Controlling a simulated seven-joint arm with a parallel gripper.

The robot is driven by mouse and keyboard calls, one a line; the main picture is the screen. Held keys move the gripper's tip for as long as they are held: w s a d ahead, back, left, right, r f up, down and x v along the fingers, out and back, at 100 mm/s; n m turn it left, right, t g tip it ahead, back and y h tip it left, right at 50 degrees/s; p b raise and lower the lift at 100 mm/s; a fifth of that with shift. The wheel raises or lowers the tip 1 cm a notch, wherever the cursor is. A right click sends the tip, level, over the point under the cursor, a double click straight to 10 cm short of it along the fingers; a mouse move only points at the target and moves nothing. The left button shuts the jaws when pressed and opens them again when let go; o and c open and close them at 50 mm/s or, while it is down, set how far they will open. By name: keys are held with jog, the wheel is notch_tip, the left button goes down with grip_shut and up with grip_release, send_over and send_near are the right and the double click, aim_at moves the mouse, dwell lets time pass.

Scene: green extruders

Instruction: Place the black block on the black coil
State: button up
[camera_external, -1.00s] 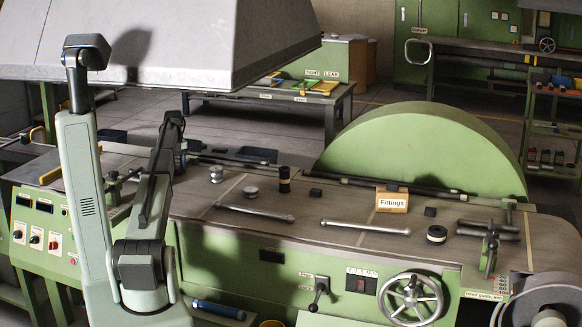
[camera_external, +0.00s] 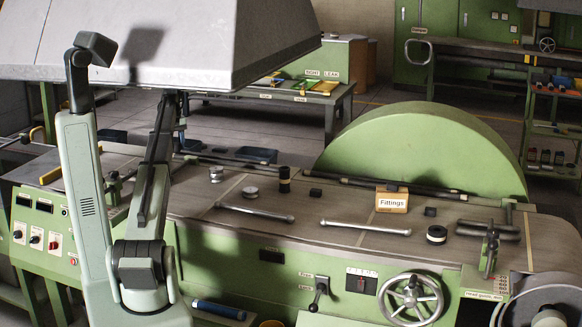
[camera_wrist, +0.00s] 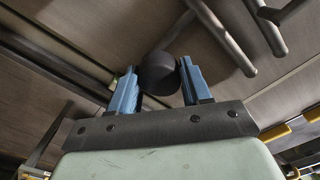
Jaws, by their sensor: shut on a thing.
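In the wrist view my gripper (camera_wrist: 157,85) has its two blue fingers closed on a dark, round-edged piece (camera_wrist: 157,70). I cannot tell from its shape whether it is a block. A black coil (camera_external: 437,234) with a pale centre lies flat on the bench near the front, just in front of the right block. My fingers cannot be made out clearly in the external view.
Two metal bars (camera_external: 372,226) (camera_external: 254,213) lie on the bench. A dark stacked spool (camera_external: 284,180) and small metal pieces (camera_external: 251,193) stand behind them. The Fittings sign (camera_external: 391,201) stands upright. A clamp (camera_external: 489,250) and dark rods (camera_external: 488,230) occupy the right end.

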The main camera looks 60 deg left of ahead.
jog(key=w+d+m, duration=0.3)
jog(key=w+d, duration=1.3)
jog(key=w, duration=0.4)
jog(key=w+d+m, duration=0.4)
jog(key=w+d, duration=1.2)
jog(key=w, duration=0.4)
jog(key=shift+d+r+m, duration=0.25)
jog(key=shift+r+m, duration=0.05)
jog(key=w+d+m, duration=0.1)
jog(key=w+d, duration=0.2)
jog(key=d, duration=0.4)
jog(key=w+d+m, duration=0.1)
jog(key=w+d, duration=0.3)
jog(key=d, duration=0.3)
jog(key=w+d+r+m, duration=0.1)
jog(key=w+d, duration=0.3)
jog(key=d, duration=0.4)
jog(key=shift+d+m, duration=0.1)
jog(key=shift+m, duration=0.2)
notch_tip(320, 180, up, 3)
jog(key=m, duration=0.6)
send_over(437, 229)
jog(key=shift+m, duration=0.9)
jog(key=shift+d+f, duration=0.1)
jog(key=shift+f, duration=4.9)
jog(key=shift+f, duration=0.1)
